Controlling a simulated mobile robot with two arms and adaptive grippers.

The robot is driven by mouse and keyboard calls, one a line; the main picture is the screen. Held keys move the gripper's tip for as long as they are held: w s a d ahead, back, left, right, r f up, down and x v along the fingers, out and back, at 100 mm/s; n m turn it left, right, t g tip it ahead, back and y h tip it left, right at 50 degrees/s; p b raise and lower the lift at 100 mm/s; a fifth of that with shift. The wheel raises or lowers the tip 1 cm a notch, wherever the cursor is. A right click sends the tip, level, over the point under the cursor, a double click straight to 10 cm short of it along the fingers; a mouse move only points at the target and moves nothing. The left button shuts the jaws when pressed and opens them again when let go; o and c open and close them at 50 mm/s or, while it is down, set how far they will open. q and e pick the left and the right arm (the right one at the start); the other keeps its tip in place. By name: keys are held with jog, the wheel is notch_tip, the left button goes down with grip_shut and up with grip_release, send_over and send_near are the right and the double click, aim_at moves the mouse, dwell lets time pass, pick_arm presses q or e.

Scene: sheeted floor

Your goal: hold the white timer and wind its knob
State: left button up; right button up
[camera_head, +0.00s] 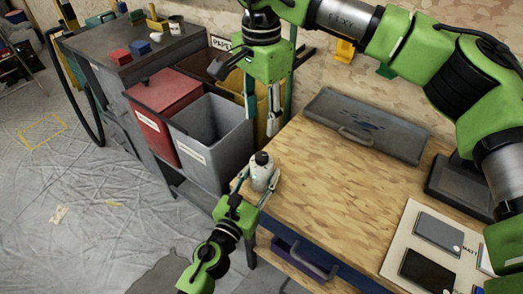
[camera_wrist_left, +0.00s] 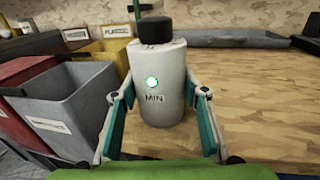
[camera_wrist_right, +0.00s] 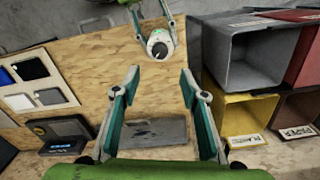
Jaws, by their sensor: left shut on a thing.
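The white timer (camera_head: 261,178) is a white cylinder with a black knob (camera_head: 262,158) on top. It stands upright at the left corner of the wooden table. My left gripper (camera_head: 257,195) is shut around its sides; the left wrist view shows the timer (camera_wrist_left: 159,95) between the fingers, with a green light and "MIN" on its front. In the right wrist view the timer (camera_wrist_right: 160,46) is at the top, seen from above. My right gripper (camera_head: 262,128) hangs above and behind the timer, apart from it. Its fingers are spread and empty in the right wrist view (camera_wrist_right: 160,85).
A grey tray (camera_head: 368,125) lies at the table's back. The table's middle is clear.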

aim_at(261, 155)
notch_tip(261, 155, down, 12)
jog(key=shift+r, duration=0.15)
dwell(0.3)
jog(key=c, duration=1.1)
